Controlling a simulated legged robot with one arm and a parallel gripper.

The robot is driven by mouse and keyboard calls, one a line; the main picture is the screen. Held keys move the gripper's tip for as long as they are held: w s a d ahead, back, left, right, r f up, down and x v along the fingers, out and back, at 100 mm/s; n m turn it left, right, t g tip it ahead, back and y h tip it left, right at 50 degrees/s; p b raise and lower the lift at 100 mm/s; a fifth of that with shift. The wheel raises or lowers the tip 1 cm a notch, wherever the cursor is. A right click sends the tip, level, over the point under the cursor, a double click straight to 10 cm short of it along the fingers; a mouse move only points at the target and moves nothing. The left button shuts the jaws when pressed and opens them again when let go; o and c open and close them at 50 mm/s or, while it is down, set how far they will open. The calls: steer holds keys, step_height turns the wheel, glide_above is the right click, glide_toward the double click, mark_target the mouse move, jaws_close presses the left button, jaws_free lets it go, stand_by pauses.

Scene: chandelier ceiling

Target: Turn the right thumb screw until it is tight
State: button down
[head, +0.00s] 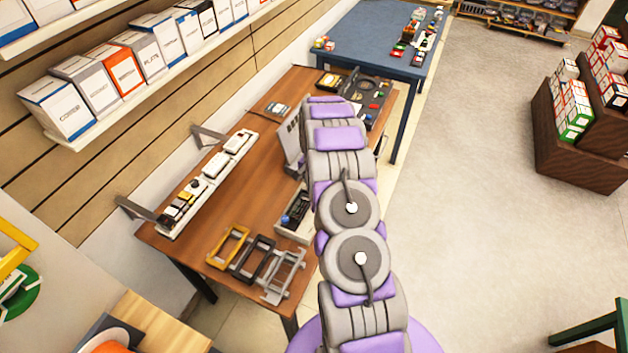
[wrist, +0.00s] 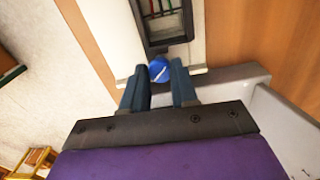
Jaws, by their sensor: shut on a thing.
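A blue round thumb screw (wrist: 159,71) with a pale line across its head sits at the near end of a dark module (wrist: 163,22) in the wrist view. My gripper (wrist: 159,76) is shut on this screw, one finger on each side of its head. The dark module shows red and green strips inside and lies on a pale base (wrist: 118,25). In the head view the module (head: 297,207) is on the wooden table, partly hidden by my arm. My gripper is hidden there. I cannot make out a second thumb screw.
Yellow (head: 228,247), black (head: 253,258) and grey (head: 284,275) frames lie at the table's (head: 215,222) near end. A white rail (head: 208,183) with small modules runs along the wall side. A dark tray (head: 375,90) of parts stands at the far end. The floor (head: 465,200) at right is clear.

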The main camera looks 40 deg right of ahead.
steer(key=shift+w+r+m+p, duration=0.15)
steer(key=shift+m+p, duration=0.25)
steer(key=shift+m, duration=0.8)
steer(key=c, duration=0.9)
jaws_free()
steer(key=shift+d, duration=0.1)
steer(key=shift+o, duration=0.2)
step_height(320, 180, up, 17)
steer(key=p, duration=0.1)
